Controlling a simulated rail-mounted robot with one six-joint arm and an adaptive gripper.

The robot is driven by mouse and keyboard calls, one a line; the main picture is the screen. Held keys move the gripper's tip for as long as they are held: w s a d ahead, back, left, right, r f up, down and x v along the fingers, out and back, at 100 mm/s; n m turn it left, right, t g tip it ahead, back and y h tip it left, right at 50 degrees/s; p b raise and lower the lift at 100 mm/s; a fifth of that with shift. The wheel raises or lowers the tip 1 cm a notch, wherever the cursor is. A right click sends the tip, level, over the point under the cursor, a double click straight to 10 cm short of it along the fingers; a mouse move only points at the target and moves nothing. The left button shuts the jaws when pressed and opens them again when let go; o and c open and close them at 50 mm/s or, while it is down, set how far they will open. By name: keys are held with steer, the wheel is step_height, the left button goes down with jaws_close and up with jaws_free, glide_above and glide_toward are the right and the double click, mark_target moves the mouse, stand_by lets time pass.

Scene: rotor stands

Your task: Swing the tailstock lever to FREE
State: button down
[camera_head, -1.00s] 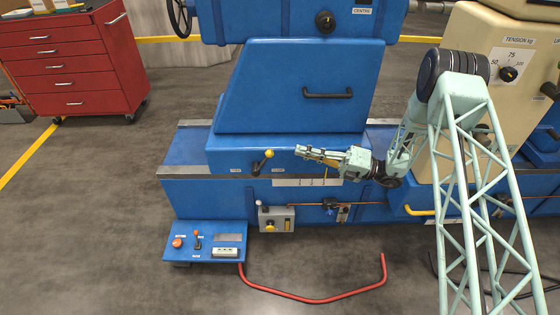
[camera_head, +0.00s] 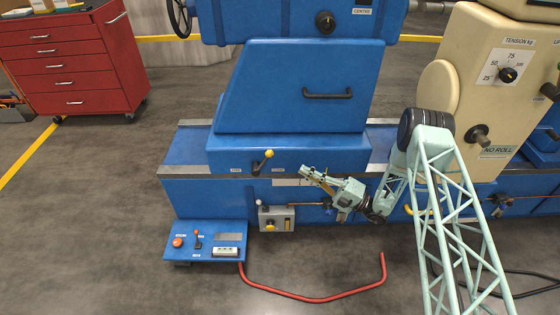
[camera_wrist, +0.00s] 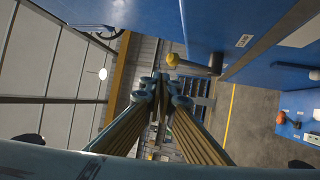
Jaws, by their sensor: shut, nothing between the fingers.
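The tailstock lever (camera_head: 259,167) is a short dark arm with a yellow ball knob on the blue tailstock's lower front. Its knob is up and slightly right of its pivot.
A small box (camera_head: 276,219) with a white-knobbed lever and a yellow knob sits below. A blue control panel (camera_head: 205,241) stands lower left, and a red bent rail (camera_head: 315,299) runs near the floor. The tailstock handle (camera_head: 328,95) is above.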

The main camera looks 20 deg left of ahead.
steer(key=shift+w+d+f+m+t, duration=0.15)
steer(key=shift+f+m+t, duration=0.25)
steer(key=shift+f, duration=0.35)
steer(key=shift+s+d+f+m+t, duration=0.15)
steer(key=shift+f+m+t, duration=0.2)
steer(key=shift+f, duration=0.4)
steer(key=shift+w+d+f+m+t, duration=0.2)
steer(key=shift+f+m, duration=0.25)
steer(key=shift+f, duration=0.3)
steer(key=shift+s+a+r, duration=0.1)
steer(key=shift+a, duration=0.1)
steer(key=b, duration=0.2)
glide_toward(263, 161)
steer(key=shift+w+a+r, duration=1.05)
steer(key=shift+r, duration=1.6)
steer(key=shift+r+p, duration=0.25)
steer(key=shift+p, duration=0.05)
steer(key=shift+n, duration=0.3)
steer(key=shift+a+g+h, duration=0.2)
steer(key=shift+g+h, duration=0.05)
steer(key=shift+h, duration=0.15)
